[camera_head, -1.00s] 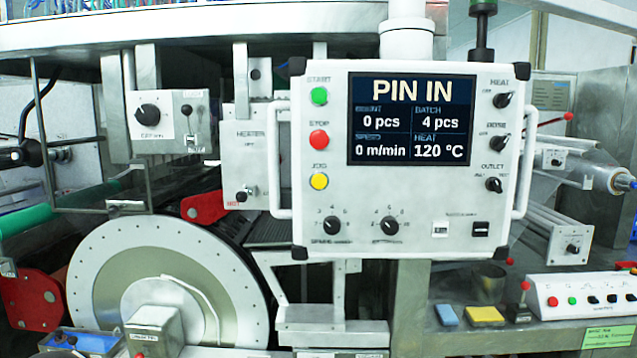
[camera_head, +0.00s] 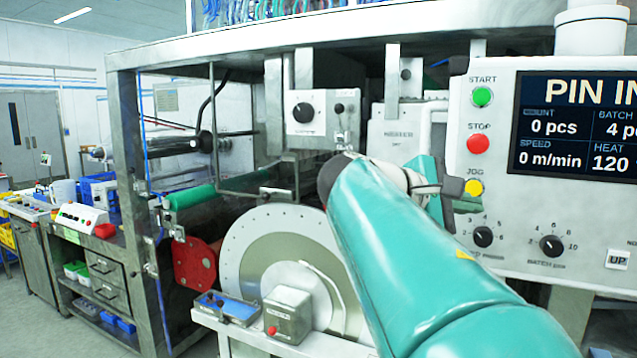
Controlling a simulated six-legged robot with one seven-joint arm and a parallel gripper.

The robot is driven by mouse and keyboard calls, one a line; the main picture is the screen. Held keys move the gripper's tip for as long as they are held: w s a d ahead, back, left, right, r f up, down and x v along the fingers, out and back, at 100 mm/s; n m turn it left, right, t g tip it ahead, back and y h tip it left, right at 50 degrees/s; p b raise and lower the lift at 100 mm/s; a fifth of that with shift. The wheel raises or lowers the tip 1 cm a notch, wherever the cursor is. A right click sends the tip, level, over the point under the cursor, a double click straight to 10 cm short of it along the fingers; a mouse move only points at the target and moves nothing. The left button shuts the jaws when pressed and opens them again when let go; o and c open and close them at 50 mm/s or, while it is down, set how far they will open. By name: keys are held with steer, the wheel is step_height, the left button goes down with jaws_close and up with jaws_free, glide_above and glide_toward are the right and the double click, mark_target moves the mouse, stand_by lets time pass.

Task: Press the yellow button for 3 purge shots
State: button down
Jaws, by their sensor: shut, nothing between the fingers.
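The yellow JOG button (camera_head: 475,186) is on the white control panel (camera_head: 590,225), below the green START button (camera_head: 482,97) and the red STOP button (camera_head: 478,143). My teal arm reaches up from the lower right. My gripper (camera_head: 466,195) is shut and empty, with its tip at the yellow button's left and lower edge in the picture. I cannot tell whether it touches the button or hovers in front of it. The screen (camera_head: 575,125) shows PIN IN, count 0 pcs, speed 0 m/min and heat 120; its right side is cut off.
Two knobs (camera_head: 483,237) sit below the buttons. A large pale drum wheel (camera_head: 285,262) is behind my arm. A small knob box (camera_head: 318,112) hangs to the upper left of my gripper. A machine frame post (camera_head: 128,170) stands at left, with floor beyond it.

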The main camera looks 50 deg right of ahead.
steer(key=shift+d, duration=0.1)
glide_toward(481, 192)
steer(key=shift+s+a+x, duration=0.1)
steer(key=shift+s+x, duration=0.05)
steer(key=shift+x, duration=0.7)
steer(key=shift+s+a+x, duration=0.15)
steer(key=shift+x, duration=0.7)
steer(key=shift+s+a+x, duration=0.1)
steer(key=shift+s+x, duration=0.05)
steer(key=shift+x, duration=0.7)
steer(key=shift+d+f, duration=0.1)
steer(key=shift+f, duration=0.05)
steer(key=shift+d, duration=0.3)
steer(key=shift+w+d, duration=0.15)
steer(key=shift+d, duration=0.3)
stand_by(0.7)
steer(key=shift+a, duration=0.85)
steer(key=shift+s+a, duration=0.1)
steer(key=shift+s, duration=0.1)
steer(key=shift+s+a, duration=0.25)
steer(key=shift+a, duration=0.9)
steer(key=shift+s+a, duration=0.25)
steer(key=shift+a, duration=0.95)
